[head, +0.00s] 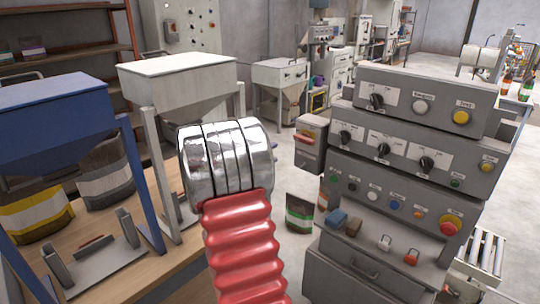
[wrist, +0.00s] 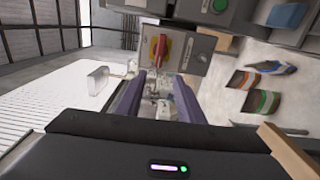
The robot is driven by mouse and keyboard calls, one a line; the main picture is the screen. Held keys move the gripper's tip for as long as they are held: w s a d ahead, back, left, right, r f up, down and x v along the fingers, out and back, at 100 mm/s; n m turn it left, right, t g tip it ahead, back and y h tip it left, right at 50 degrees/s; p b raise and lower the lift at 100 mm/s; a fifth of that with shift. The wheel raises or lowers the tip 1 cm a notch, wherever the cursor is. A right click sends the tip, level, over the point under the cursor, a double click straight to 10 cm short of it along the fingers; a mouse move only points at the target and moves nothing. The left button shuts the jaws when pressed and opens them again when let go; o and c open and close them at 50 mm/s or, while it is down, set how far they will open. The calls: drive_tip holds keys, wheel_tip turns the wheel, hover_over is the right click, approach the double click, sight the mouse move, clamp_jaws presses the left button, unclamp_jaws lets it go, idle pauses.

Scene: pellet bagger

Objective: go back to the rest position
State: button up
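My gripper (wrist: 158,100) shows in the wrist view, with two purple fingers standing apart beyond a dark body. The gap between the fingers is open and I see nothing held in it. A grey box with a red and yellow switch (wrist: 157,48) is beyond the fingertips; I cannot tell the exact distance. In the head view my red ribbed arm and its chrome joint fill the middle and hide most of the gripper.
A stacked control console (head: 400,180) stands at right, with a grey switch box (head: 309,150) on its left side. A blue hopper (head: 55,105) and a white-topped hopper (head: 178,68) stand over a wooden table (head: 95,280) at left.

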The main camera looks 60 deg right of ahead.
idle(0.5)
drive_tip(key=s+a+f+g+y, duration=0.2)
drive_tip(key=s+a+f+y, duration=0.2)
drive_tip(key=s+f, duration=0.3)
drive_tip(key=s+a+f+y, duration=0.2)
drive_tip(key=a+f+y, duration=0.2)
drive_tip(key=a, duration=0.6)
drive_tip(key=a+r+t+y, duration=0.2)
drive_tip(key=a+t+y, duration=0.45)
drive_tip(key=a, duration=1.95)
drive_tip(key=a+r+t+y, duration=0.1)
drive_tip(key=a+r+t, duration=0.1)
drive_tip(key=a, duration=0.5)
drive_tip(key=s+a+r+n+t+y, duration=0.1)
drive_tip(key=a+r+t+y, duration=0.1)
drive_tip(key=a+r, duration=0.3)
drive_tip(key=a, duration=0.3)
drive_tip(key=shift+a+n, duration=0.2)
drive_tip(key=shift+n, duration=0.1)
drive_tip(key=shift+s+d, duration=0.15)
